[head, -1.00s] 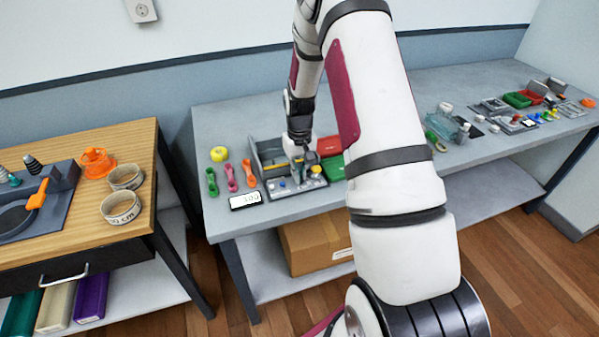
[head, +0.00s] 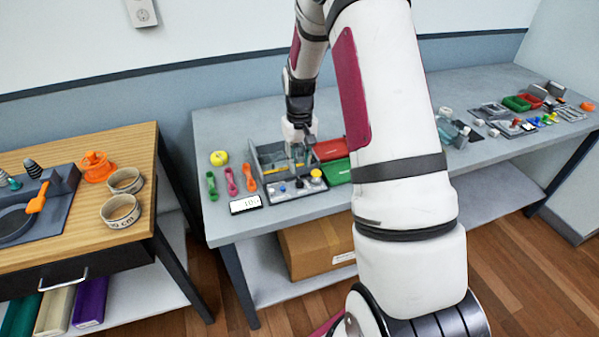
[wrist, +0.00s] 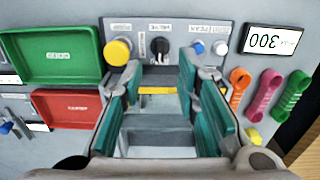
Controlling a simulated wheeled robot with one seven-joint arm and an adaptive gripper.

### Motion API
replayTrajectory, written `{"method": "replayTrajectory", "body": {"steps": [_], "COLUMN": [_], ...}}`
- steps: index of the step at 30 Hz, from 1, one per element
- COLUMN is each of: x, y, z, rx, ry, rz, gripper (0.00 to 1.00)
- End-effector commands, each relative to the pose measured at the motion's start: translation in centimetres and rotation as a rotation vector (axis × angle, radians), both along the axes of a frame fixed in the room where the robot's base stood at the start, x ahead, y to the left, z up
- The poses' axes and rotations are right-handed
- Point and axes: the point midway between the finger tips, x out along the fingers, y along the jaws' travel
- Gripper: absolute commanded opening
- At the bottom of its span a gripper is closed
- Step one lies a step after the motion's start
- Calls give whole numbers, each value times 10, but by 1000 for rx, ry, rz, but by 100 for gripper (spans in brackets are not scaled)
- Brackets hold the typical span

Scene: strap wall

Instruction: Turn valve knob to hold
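A grey control panel (head: 298,195) stands at the front of a grey tray unit. In the wrist view, a black knob (wrist: 160,47) with a pale pointer mark sits between a yellow knob (wrist: 118,51) and small blue and white buttons. Its small label is upside down and hard to read. My gripper (wrist: 160,73) is open and empty, its two teal-padded fingers apart over the tray. The black knob lies beyond the fingertips, apart from them. In the head view my gripper (head: 302,142) is above the back of the tray.
A display (head: 245,204) stands beside the panel and reads about 300 in the wrist view (wrist: 272,40). Orange, pink and green straps (wrist: 265,90) lie on the other side.

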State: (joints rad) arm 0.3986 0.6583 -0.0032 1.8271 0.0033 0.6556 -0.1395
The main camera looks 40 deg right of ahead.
Motion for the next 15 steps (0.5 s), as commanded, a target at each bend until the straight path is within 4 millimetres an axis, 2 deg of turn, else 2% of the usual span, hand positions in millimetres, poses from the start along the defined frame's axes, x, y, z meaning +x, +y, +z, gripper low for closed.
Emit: {"method": "replayTrajectory", "body": {"steps": [1,6,9,15], "x": [1,0,0,0], "y": [0,0,0,0], "z": [12,39,50,57], "rx": [-2,0,0,0], "ry": [-4,-1,-1,0], "rz": [0,0,0,0], "gripper": [29,29,29,29]}}
